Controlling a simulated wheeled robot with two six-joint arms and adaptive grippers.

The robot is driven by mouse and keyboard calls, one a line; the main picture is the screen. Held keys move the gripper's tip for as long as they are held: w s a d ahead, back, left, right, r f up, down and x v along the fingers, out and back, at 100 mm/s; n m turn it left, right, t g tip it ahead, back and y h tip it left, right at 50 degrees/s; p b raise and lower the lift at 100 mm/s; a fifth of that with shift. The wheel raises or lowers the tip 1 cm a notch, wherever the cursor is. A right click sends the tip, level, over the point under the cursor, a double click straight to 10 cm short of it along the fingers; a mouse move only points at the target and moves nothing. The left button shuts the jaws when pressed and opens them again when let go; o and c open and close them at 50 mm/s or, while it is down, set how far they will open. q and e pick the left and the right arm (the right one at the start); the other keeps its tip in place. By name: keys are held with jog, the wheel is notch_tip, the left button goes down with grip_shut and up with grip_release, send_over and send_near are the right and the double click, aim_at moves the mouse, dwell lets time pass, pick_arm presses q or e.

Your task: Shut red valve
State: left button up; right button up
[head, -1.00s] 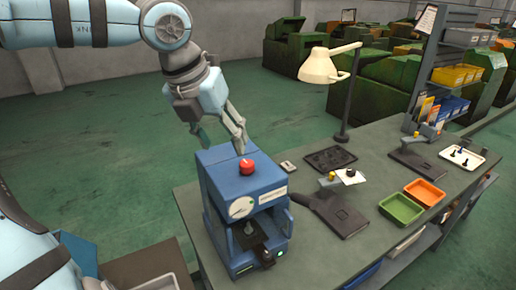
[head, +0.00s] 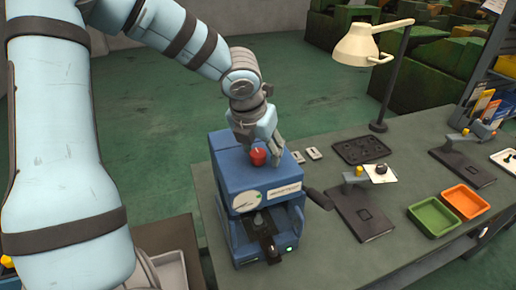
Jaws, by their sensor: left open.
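The red valve (head: 258,156) is a small round knob on top of the blue machine (head: 268,177). The machine stands on the near left part of the grey-green bench and has a white dial and label on its front. My left gripper (head: 262,149) is open and points down over the top of the machine, with its fingers close to the red valve. One finger is seen to the right of the valve, and the gripper partly hides the area behind it. I cannot tell whether the fingers touch the valve. My right gripper is not in view.
A cream lamp (head: 362,46) stands at the bench's back. A black tray (head: 364,150), dark flat fixtures, a green bin (head: 434,217) and an orange bin (head: 465,201) lie to the right on the bench (head: 345,255).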

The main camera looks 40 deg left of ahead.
pick_arm(q)
jog(key=shift+s+r, duration=0.1)
jog(key=shift+s, duration=0.5)
jog(key=shift+s+r, duration=0.1)
jog(key=shift+s, duration=0.2)
jog(key=shift+c, duration=1)
jog(key=shift+a, duration=0.1)
jog(key=c, duration=0.3)
jog(key=shift+w, duration=0.15)
jog(key=c, duration=0.6)
jog(key=shift+c, duration=0.2)
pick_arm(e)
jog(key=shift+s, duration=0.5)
